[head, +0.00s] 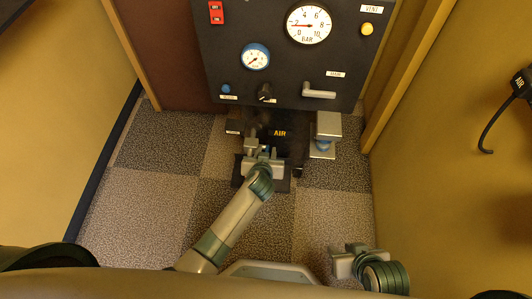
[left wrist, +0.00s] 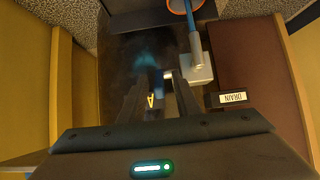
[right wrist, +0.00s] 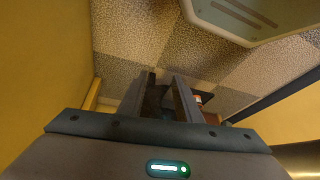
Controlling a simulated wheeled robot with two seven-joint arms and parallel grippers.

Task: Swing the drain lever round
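The drain lever appears to be the light grey square piece (left wrist: 197,70) with a blue-grey bar, beside the DRAIN label (left wrist: 232,98) in the left wrist view. In the head view it is hard to separate from my gripper. My left gripper (head: 262,146) reaches into the dark recess below the panel. In the left wrist view its fingers (left wrist: 160,85) are apart, with the lever piece close beside the right-hand finger. I cannot tell whether they touch. My right gripper (head: 357,248) is open and empty over the floor at the lower right, away from the panel.
The dark panel (head: 275,60) carries a BAR gauge (head: 309,24), a smaller blue-rimmed gauge (head: 256,57), a black knob (head: 264,92) and another grey lever (head: 319,93). A grey block with a blue part (head: 327,130) stands right of the recess. Carpet before it is clear.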

